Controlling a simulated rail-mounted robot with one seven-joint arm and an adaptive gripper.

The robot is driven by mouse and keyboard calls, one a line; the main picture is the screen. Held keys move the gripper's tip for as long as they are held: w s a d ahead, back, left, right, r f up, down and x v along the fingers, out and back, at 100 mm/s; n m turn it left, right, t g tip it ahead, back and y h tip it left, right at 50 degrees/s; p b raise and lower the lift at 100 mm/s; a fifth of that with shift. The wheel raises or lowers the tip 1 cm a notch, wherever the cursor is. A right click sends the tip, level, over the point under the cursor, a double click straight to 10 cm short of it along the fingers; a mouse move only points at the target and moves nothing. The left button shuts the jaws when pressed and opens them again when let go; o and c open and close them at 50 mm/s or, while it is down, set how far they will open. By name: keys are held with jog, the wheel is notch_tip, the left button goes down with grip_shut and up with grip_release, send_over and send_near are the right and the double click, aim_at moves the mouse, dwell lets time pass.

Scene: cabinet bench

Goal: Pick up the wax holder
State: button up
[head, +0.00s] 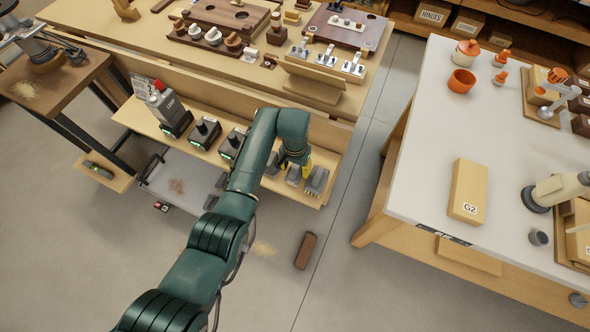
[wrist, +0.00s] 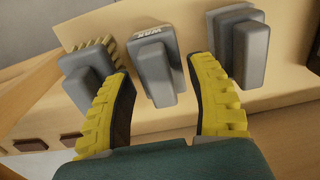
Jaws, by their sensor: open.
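The wax holder is a grey block with a raised grip and a "WAX" label. In the wrist view, the wax holder (wrist: 150,66) stands on the wooden shelf between two other grey tools. In the head view, the wax holder (head: 293,176) is the middle grey piece near the shelf's right end. My gripper (wrist: 163,76) is open and empty, its yellow fingers on either side of the wax holder's near end in the picture. Whether they touch it I cannot tell. In the head view, my gripper (head: 306,168) is mostly hidden by my arm.
A bristled grey brush (wrist: 88,72) stands left of the wax holder in the wrist view, and another grey tool (wrist: 238,45) stands right, both near my fingers. Black-and-green chargers (head: 205,133) line the shelf (head: 330,160). A brown block (head: 305,251) lies on the floor.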

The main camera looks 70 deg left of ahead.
aim_at(295, 167)
jog(key=shift+f, duration=0.55)
jog(key=shift+w+r, duration=0.1)
jog(key=shift+r, duration=0.05)
grip_shut()
notch_tip(295, 167, up, 10)
jog(key=p, duration=0.4)
